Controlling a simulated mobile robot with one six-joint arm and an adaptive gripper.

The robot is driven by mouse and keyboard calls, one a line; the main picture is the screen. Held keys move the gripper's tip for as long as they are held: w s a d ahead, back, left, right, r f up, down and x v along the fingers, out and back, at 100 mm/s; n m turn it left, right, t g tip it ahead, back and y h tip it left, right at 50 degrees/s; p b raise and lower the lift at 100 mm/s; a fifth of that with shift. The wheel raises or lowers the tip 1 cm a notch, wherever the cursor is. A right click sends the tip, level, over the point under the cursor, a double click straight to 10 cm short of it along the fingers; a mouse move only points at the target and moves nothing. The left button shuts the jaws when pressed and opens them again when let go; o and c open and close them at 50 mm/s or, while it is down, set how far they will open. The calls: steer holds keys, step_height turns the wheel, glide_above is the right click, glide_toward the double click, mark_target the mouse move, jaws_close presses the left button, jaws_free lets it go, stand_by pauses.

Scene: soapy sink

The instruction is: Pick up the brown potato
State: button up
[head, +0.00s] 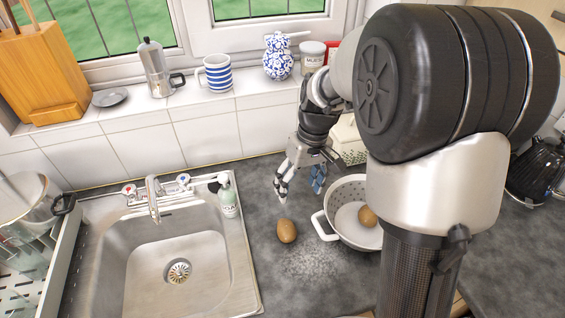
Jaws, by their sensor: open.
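A brown potato (287,231) lies on the dark grey counter between the sink and the colander. A second brown, rounded object (367,216), which looks like a potato or an egg, sits inside the white colander (327,227). My gripper (300,188) is open and empty. It hangs above the counter, behind the loose potato and a little to its right in the picture, with its fingers pointing down. It is apart from the potato. My arm hides the right part of the colander.
The steel sink (247,262) is at the left, with a tap (152,199) and a soap bottle (228,196) at its back edge. A patterned box (348,143) stands behind the colander. A black kettle (536,170) is at the far right. Counter in front of the potato is clear.

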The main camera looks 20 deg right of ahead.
steer(key=b, duration=0.3)
glide_above(287, 225)
steer(key=d, duration=0.1)
step_height(287, 225, down, 12)
steer(key=shift+s+d+r, duration=0.1)
steer(key=shift+r, duration=0.15)
steer(key=shift+a+f+b, duration=0.2)
steer(key=shift+f+b, duration=0.2)
steer(key=shift+f, duration=0.65)
steer(key=shift+a+f+b, duration=0.15)
steer(key=shift+f+b, duration=0.3)
steer(key=shift+f, duration=0.6)
steer(key=shift+a+f+b, duration=0.2)
steer(key=shift+f+b, duration=0.2)
steer(key=shift+f, duration=0.65)
steer(key=shift+c, duration=0.5)
steer(key=c, duration=1.3)
steer(key=shift+o, duration=0.2)
steer(key=shift+r, duration=0.15)
